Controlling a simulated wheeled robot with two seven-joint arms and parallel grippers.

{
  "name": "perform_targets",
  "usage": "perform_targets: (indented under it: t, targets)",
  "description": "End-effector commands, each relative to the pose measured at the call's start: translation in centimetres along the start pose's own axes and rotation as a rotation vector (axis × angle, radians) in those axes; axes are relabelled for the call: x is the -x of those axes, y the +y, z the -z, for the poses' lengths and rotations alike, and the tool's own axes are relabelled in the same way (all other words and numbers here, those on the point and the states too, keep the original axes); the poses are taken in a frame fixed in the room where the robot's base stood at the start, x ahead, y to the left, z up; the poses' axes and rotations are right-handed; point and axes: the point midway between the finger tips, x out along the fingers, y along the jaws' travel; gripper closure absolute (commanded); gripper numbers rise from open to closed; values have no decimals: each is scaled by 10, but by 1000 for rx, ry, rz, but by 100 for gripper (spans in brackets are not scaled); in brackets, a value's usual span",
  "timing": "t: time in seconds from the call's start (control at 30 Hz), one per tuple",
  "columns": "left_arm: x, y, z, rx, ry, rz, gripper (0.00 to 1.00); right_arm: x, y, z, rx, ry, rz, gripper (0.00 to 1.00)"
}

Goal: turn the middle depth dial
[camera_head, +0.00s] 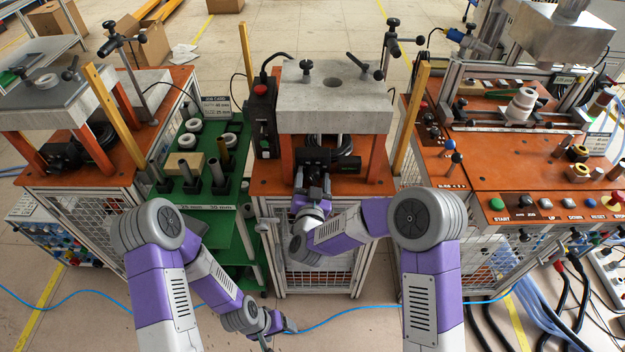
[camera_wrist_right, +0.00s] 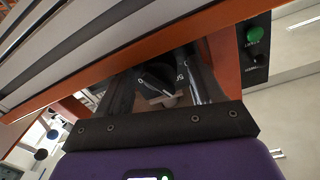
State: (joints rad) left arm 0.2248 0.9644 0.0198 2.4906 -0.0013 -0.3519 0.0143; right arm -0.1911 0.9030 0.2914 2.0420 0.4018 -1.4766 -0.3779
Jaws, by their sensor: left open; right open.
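A black dial (camera_wrist_right: 157,77) with pale scale markings shows in the right wrist view, on a dark panel below an orange edge. My right gripper (camera_wrist_right: 163,70) is open, its two dark fingers on either side of the dial. I cannot tell whether they touch it. In the head view my right gripper (camera_head: 315,163) is at the front of the middle station, under its grey top plate, and the dial is hidden there. My left gripper (camera_head: 272,328) hangs low and empty in front of the green shelf, apart from the stations.
A green button (camera_wrist_right: 253,33) and a black switch (camera_wrist_right: 254,59) are right of the dial in the wrist view. The grey plate (camera_head: 300,115) stands on orange legs above my right gripper. A black box with a red button (camera_head: 263,120) is at its left. Green shelves (camera_head: 222,215) hold parts.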

Motion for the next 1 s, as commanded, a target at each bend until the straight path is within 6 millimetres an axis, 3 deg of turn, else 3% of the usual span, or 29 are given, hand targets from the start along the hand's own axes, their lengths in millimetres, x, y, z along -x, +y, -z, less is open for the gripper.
perform_targets:
  t: [0.07, 0.43, 1.0]
  targets:
    - [0, 0, 0, 0, 0, 0, 24, 0, 0, 0, 0, 0, 0, 34]
    - [0, 0, 0, 0, 0, 0, 24, 0, 0, 0, 0, -1, 0, 89]
    - [0, 0, 0, 0, 0, 0, 24, 1, 0, -1, 13, -1, 0, 89]
